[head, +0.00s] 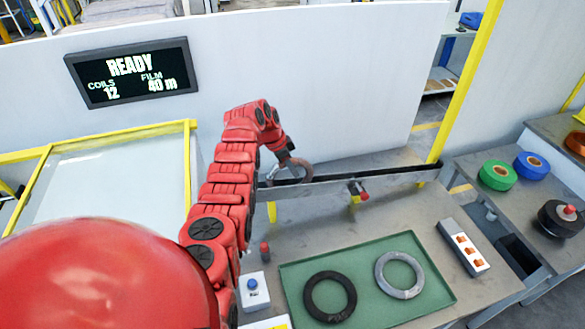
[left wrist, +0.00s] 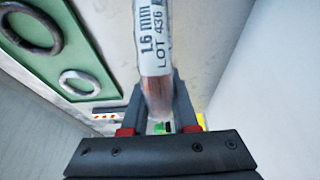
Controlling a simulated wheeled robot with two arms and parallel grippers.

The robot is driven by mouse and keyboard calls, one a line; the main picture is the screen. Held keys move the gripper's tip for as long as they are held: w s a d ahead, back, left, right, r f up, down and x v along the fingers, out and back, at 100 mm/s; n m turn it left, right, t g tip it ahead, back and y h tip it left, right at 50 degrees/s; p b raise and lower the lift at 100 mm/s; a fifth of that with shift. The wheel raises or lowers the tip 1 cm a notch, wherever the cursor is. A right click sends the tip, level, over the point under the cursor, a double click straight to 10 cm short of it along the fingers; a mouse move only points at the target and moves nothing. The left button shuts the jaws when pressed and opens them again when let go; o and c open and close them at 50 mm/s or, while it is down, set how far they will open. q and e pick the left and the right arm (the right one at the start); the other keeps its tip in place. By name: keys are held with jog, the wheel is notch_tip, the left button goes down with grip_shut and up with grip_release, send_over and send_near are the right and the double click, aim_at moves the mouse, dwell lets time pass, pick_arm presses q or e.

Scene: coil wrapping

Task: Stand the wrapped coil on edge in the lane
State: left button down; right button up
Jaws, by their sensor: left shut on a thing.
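In the left wrist view the coil (left wrist: 153,45) stands between the fingers (left wrist: 155,110), with a white label reading 1.6 mm, LOT 436, and coppery wire below. My right gripper is out of view.
A green tray (head: 372,283) holds a black ring (head: 330,297) and a grey ring (head: 400,275). A button box (head: 254,291) and a switch strip (head: 463,246) flank it. A white wall (head: 300,80) rises behind the lane. Green (head: 497,175) and blue (head: 531,166) rolls stand right.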

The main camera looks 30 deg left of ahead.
pick_arm(q)
jog(key=shift+f, duration=0.15)
jog(key=c, duration=0.6)
grip_release()
